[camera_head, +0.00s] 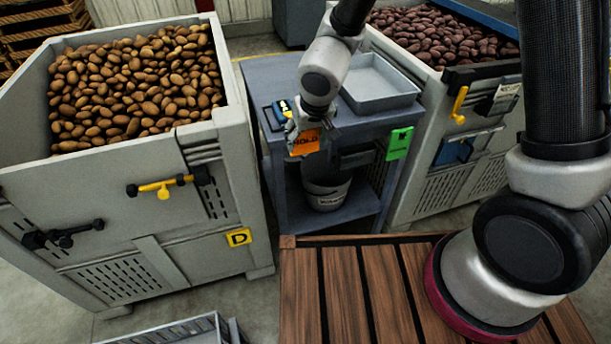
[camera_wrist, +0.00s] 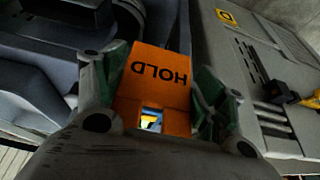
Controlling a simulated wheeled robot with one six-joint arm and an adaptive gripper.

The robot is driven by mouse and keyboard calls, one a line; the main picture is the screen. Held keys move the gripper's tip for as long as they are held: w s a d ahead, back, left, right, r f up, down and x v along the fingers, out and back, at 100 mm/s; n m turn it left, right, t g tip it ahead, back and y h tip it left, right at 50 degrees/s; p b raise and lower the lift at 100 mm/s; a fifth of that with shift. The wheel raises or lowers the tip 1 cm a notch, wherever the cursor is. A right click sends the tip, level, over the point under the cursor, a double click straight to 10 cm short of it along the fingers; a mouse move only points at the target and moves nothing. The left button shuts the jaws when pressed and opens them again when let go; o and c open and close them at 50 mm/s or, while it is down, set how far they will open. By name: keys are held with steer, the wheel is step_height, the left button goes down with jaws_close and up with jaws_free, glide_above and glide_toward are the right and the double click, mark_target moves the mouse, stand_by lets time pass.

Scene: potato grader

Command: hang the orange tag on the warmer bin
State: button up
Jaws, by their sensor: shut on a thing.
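The orange tag marked HOLD (camera_head: 305,142) is held by my gripper (camera_head: 302,126) in front of the grey cart. In the wrist view the orange tag (camera_wrist: 160,78) sits between the two fingers of my gripper (camera_wrist: 155,95), which is shut on it. The left bin (camera_head: 120,215), marked D, is full of light brown potatoes and has a yellow-handled latch (camera_head: 164,189) on its front. The right bin (camera_head: 440,165) holds darker reddish potatoes and has a yellow hook-like handle (camera_head: 459,104). No temperature reading is legible on either bin.
The grey cart (camera_head: 262,75) between the bins carries a shallow metal tray (camera_head: 380,86), a blue-and-yellow device (camera_head: 281,111) and a green tag (camera_head: 399,143) on its front edge. A bucket (camera_head: 327,195) stands on its lower shelf. A grey crate (camera_head: 185,332) lies at the bottom left.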

steer(key=s+x, duration=0.1)
steer(key=x, duration=1.4)
steer(key=shift+s+d+f, duration=0.2)
steer(key=shift+s+f, duration=0.05)
steer(key=shift+f, duration=0.1)
stand_by(0.3)
steer(key=o, duration=1)
steer(key=shift+f, duration=0.15)
steer(key=v, duration=0.7)
steer(key=shift+s+d+r, duration=0.2)
steer(key=shift+s+d, duration=0.05)
steer(key=shift+s, duration=0.3)
